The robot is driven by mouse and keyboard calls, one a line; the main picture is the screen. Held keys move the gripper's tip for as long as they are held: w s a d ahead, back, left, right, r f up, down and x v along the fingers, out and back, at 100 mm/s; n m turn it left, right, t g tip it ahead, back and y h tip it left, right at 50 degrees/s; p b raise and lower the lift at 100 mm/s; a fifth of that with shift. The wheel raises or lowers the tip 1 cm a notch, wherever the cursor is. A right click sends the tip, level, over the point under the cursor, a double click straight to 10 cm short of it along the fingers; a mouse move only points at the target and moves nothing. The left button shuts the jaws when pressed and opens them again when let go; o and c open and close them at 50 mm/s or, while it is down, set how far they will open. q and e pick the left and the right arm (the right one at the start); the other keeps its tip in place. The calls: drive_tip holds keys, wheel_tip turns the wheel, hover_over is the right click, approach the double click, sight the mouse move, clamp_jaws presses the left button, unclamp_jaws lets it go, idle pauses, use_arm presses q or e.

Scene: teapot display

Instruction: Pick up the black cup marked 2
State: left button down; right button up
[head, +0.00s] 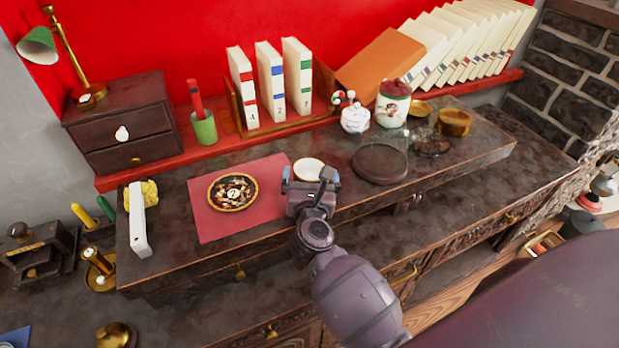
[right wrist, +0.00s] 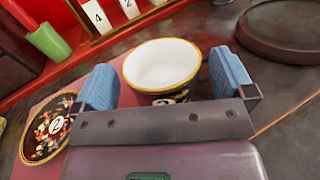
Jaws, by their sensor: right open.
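The black cup marked 2 (right wrist: 163,68) has a white inside and a gold rim. In the right wrist view it stands upright between the blue fingers of my right gripper (right wrist: 172,82), which is open with a gap at each side of the cup. In the head view the cup (head: 309,168) shows mostly as its pale mouth behind the gripper (head: 311,180). A dark patterned saucer marked 2 (head: 232,192) lies on the red mat (head: 209,222), left of the cup; it also shows in the right wrist view (right wrist: 40,147). My left gripper is not in view.
A round dark stand (head: 380,164) is right of the cup. A white-and-red jar (head: 393,104), a small white pot (head: 355,119) and gold bowls (head: 454,121) stand behind it. Upright books (head: 270,85) line the back. A white device (head: 139,222) lies at left.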

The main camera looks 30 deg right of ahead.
drive_tip(key=shift+w+d, duration=0.2)
drive_tip(key=shift+w, duration=0.1)
drive_tip(key=c, duration=0.8)
